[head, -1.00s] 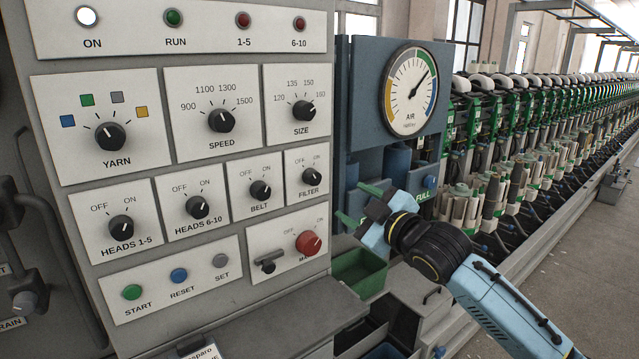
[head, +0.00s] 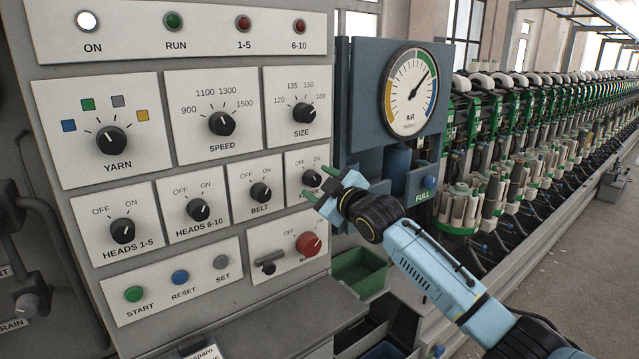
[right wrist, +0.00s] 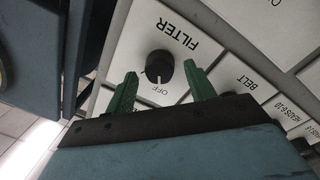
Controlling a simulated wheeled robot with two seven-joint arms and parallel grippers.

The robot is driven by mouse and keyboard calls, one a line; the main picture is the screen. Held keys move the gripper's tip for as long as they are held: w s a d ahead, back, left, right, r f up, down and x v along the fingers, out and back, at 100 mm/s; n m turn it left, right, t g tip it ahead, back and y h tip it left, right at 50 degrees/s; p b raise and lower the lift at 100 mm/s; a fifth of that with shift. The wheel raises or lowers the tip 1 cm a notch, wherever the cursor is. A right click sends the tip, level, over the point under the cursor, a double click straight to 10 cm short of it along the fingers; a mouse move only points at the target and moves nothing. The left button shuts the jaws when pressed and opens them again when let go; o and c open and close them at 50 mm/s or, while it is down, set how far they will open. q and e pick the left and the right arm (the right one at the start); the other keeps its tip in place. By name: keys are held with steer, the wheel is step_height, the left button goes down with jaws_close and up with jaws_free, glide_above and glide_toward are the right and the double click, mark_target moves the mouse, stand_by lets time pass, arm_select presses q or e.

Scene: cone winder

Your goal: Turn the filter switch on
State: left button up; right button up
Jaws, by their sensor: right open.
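The filter switch (head: 311,178) is a small black rotary knob on a white plate at the right of the panel, with OFF and ON marks above it. My right gripper (head: 316,184) is in front of this plate, its green fingers open toward the knob. In the right wrist view the knob (right wrist: 161,66) shows upside down, between and slightly beyond the open fingertips (right wrist: 160,71). I see no clear contact. The OFF mark shows there; the ON mark is hidden. My left gripper is not in view.
The belt knob (head: 261,192) is just left of the filter plate. The red main switch (head: 308,244) is below it and the size knob (head: 304,112) above. A blue cabinet with an air gauge (head: 410,91) stands to the right. A green bin (head: 359,272) is below.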

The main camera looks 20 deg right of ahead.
steer(key=shift+w, duration=0.25)
steer(key=shift+c, duration=0.2)
steer(key=c, duration=0.9)
